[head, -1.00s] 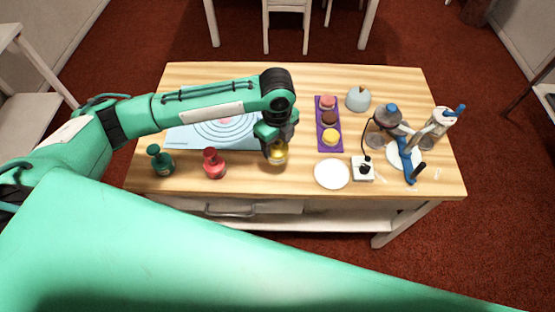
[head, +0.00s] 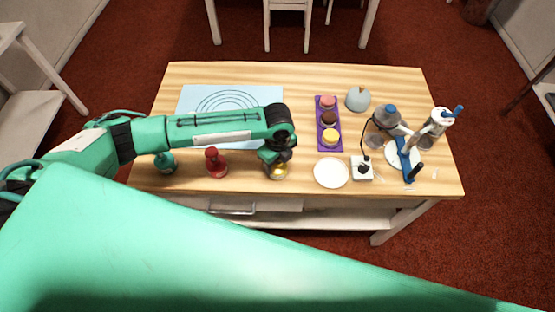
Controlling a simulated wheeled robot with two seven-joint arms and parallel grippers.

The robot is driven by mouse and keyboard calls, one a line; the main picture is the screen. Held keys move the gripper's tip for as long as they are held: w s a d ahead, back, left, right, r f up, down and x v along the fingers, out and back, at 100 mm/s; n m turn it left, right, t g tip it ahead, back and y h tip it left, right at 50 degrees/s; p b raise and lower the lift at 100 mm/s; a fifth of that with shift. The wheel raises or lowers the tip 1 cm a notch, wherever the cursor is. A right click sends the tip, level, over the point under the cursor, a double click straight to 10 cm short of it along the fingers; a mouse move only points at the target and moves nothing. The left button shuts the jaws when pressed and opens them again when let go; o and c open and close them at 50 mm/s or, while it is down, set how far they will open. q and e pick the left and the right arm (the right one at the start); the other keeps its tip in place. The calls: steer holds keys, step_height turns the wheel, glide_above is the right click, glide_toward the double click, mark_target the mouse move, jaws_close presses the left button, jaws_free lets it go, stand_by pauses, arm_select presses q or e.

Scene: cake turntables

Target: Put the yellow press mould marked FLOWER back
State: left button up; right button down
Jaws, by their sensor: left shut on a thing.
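The yellow press mould (head: 279,173) is at the front middle of the table, below my left gripper (head: 277,161). My left gripper points down and is shut on it. The gripper hides its upper part, and no FLOWER marking is readable. I cannot tell whether its base touches the tabletop. A red press mould (head: 216,164) stands to its left. A green press mould (head: 165,164) stands farther left, partly behind my left arm. My right gripper is not in view.
A blue mat (head: 270,96) lies behind my left arm. To the right are a purple tray (head: 320,146) with three small cakes, a white plate (head: 331,173), a white box (head: 362,169) with a cable, and a blue-handled stand (head: 405,160). A pale blue dome (head: 358,99) stands behind.

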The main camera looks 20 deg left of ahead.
arm_select(q)
steer(key=o, duration=1.2)
steer(key=shift+f, duration=0.1)
steer(key=shift+c, duration=0.2)
steer(key=shift+r, duration=0.35)
step_height(320, 180, up, 12)
steer(key=b, duration=0.2)
steer(key=shift+f+b, duration=0.2)
steer(key=shift+b, duration=0.2)
